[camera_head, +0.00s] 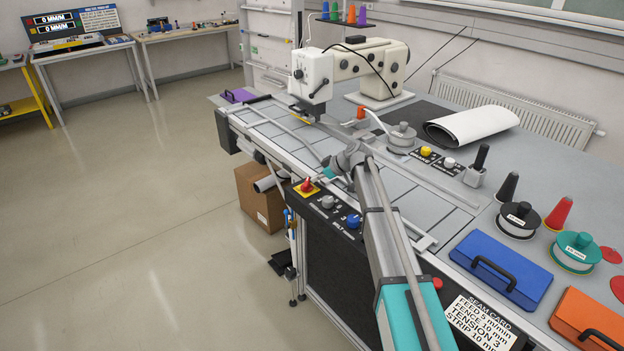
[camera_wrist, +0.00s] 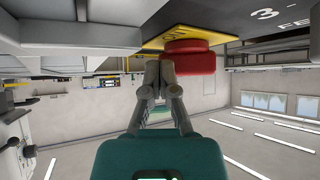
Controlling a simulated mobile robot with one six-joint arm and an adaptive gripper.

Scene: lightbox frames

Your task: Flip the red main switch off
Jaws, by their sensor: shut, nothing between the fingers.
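The red main switch (camera_head: 308,185) is a red knob on a yellow plate (camera_head: 300,194), on the black front panel of the machine table. In the wrist view the red knob (camera_wrist: 195,64) stands out from its yellow plate (camera_wrist: 233,41). My gripper (camera_head: 318,177) is right at the switch in the head view. In the wrist view my gripper's (camera_wrist: 160,60) grey fingers are together and empty, close beside the left side of the knob. I cannot tell whether they touch it. The knob's exact angle is hard to read.
A grey knob (camera_head: 327,202) and a blue knob (camera_head: 353,221) sit to the right on the same panel. The sewing machine (camera_head: 375,68) stands behind. A cardboard box (camera_head: 256,197) is below the table's left edge. The floor at left is clear.

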